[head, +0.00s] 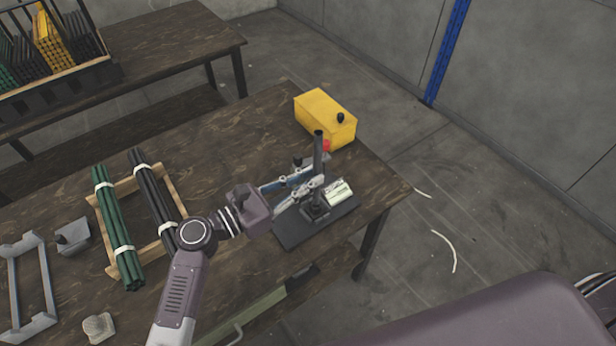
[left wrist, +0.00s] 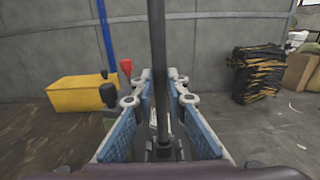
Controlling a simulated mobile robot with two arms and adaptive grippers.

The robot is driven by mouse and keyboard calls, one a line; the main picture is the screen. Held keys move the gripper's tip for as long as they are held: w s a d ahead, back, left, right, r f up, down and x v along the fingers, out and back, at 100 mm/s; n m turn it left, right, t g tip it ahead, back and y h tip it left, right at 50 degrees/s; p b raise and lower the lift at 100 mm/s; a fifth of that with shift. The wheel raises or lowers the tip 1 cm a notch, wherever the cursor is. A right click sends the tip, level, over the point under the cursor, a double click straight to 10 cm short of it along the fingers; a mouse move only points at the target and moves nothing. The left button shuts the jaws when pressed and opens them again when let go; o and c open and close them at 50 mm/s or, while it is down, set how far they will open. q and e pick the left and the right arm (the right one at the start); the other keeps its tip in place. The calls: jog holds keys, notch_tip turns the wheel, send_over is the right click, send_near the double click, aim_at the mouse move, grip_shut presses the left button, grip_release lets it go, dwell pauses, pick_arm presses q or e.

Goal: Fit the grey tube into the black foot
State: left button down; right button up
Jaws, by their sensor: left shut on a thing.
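The dark grey tube (head: 318,150) stands about upright between the fingers of my left gripper (head: 312,182), which is shut on it. In the left wrist view the tube (left wrist: 158,45) runs down the middle between the blue-padded fingers of the left gripper (left wrist: 160,88). The black foot (head: 316,211) is directly below, on a dark base plate (head: 290,236). The tube's lower end is hidden by the fingers and foot, so I cannot tell whether it sits inside. My right gripper is not in view.
A yellow box (head: 322,112) with a black knob stands behind; a red knob (head: 326,146) is near the tube. Bundles of green rods (head: 115,225) and black rods (head: 152,190) lie on a wooden rack to the left. The table edge is close on the right.

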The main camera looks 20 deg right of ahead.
pick_arm(q)
jog(key=shift+f+b, duration=1.25)
jog(key=shift+f, duration=0.5)
jog(key=c, duration=1.8)
grip_release()
jog(key=v, duration=1.2)
